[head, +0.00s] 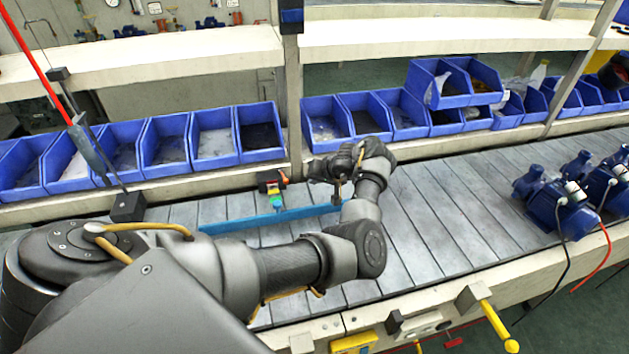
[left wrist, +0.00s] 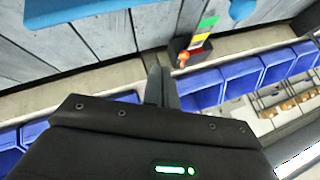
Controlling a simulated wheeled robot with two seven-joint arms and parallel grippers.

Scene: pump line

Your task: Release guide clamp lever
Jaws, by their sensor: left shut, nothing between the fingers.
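A small dark block with an orange-red knob or lever (head: 272,186) stands at the conveyor's back edge, with red, yellow and green patches beside it. It also shows in the left wrist view (left wrist: 182,60), just beyond my fingertips and to their right. I cannot tell for sure that this is the clamp lever. A long blue guide bar (head: 265,220) lies across the conveyor slats in front of it. My left gripper (head: 338,196) is shut and empty above the slats, to the right of the block and apart from it. My right gripper is out of view.
Blue bins (head: 213,140) line the shelf behind the conveyor. Blue pumps (head: 565,200) stand on the slats at the right. A yellow handle (head: 497,325) sticks out from the front edge. The slats (head: 440,215) between arm and pumps are clear.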

